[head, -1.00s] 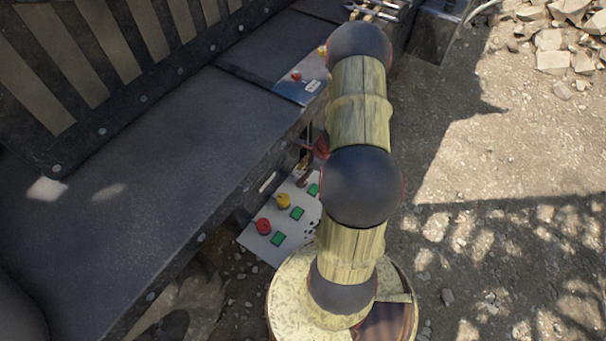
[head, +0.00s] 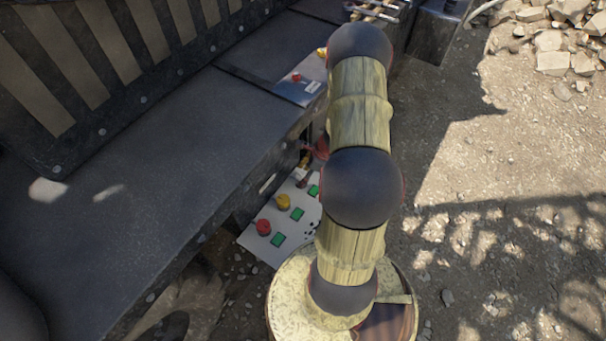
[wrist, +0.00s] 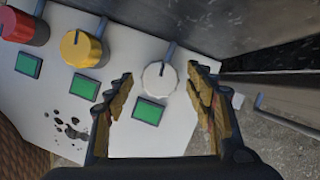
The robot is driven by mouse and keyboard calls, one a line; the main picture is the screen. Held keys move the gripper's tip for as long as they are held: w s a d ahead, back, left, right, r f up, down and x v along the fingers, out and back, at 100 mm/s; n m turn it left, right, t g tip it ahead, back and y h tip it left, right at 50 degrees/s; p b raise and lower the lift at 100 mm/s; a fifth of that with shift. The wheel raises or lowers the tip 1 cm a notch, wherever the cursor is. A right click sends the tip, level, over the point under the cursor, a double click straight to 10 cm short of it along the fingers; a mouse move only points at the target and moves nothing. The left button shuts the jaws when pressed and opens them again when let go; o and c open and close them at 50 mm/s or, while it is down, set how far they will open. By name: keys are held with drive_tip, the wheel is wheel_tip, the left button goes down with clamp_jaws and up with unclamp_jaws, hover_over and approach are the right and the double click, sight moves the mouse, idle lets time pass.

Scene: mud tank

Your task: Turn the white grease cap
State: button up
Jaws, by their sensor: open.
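The white grease cap (wrist: 159,77) is a round, ridged cap on a pale panel (wrist: 112,122) in the wrist view. My gripper (wrist: 160,82) is open, with one jagged yellow-and-dark finger to each side of the cap. The wrist view does not show clearly whether either finger touches it. The panel (head: 262,242) shows there beside my arm.
A yellow cap (wrist: 82,48) and a red cap (wrist: 22,27) stand left of the white one, with green squares below them. Dark metal walling (wrist: 235,25) rises behind the panel. Gritty ground (head: 500,200) lies open at right.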

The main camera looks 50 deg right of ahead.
drive_tip(key=v, duration=1.2)
drive_tip(key=shift+f, duration=0.1)
